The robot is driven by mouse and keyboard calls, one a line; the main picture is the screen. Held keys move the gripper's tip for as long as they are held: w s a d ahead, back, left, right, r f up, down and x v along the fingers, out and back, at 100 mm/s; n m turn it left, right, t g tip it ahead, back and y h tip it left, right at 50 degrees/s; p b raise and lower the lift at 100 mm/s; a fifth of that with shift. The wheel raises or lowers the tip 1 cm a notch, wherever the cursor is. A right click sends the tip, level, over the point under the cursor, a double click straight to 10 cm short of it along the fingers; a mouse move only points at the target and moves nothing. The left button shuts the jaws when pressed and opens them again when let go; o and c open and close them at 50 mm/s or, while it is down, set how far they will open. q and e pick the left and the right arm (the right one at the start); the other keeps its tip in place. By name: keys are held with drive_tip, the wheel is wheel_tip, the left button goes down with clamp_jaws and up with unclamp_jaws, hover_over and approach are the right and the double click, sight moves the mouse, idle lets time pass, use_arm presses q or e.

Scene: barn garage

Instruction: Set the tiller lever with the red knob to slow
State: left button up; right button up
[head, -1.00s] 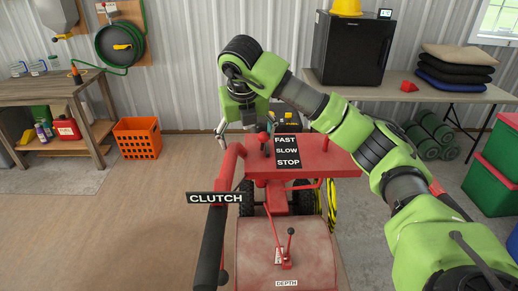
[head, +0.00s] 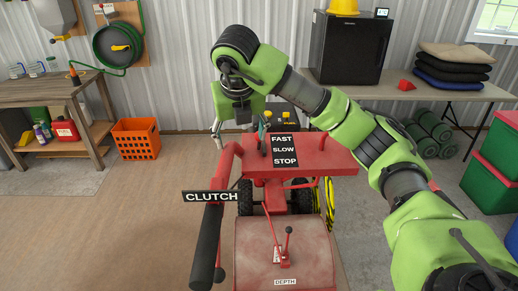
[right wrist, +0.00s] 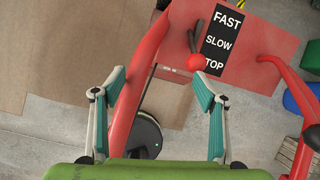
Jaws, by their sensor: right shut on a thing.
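The tiller lever is a short dark shaft with a red knob (right wrist: 196,62). In the right wrist view the knob is beside the word TOP, the visible part of STOP, on the FAST/SLOW/STOP label (right wrist: 222,40). That label (head: 285,151) also shows on the red console in the head view. My right gripper (right wrist: 157,75) has its teal fingers spaced apart, the right fingertip close to the knob and the left one beside the red handlebar tube (right wrist: 140,80). What it grips cannot be made out. In the head view my right gripper (head: 241,126) hangs at the console's left edge. My left gripper is out of view.
A CLUTCH sign (head: 211,197) sits on the left handlebar. A second lever rises from the red housing (head: 255,245) with the DEPTH label. An orange crate (head: 136,139) and a wooden workbench (head: 45,90) stand left. The floor between them and the tiller is clear.

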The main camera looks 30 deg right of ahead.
drive_tip(key=s, duration=0.1)
drive_tip(key=s+a, duration=0.1)
drive_tip(key=s, duration=0.1)
drive_tip(key=s+a+p, duration=0.1)
drive_tip(key=s, duration=0.1)
drive_tip(key=shift+r, duration=0.25)
drive_tip(key=c, duration=0.7)
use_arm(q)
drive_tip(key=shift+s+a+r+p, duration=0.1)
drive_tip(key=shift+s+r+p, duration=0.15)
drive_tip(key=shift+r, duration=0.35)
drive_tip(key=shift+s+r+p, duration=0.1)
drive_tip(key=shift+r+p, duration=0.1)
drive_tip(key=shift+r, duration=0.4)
use_arm(e)
drive_tip(key=shift+s+a+f, duration=0.3)
drive_tip(key=shift+s+a, duration=0.2)
drive_tip(key=shift+a, duration=0.15)
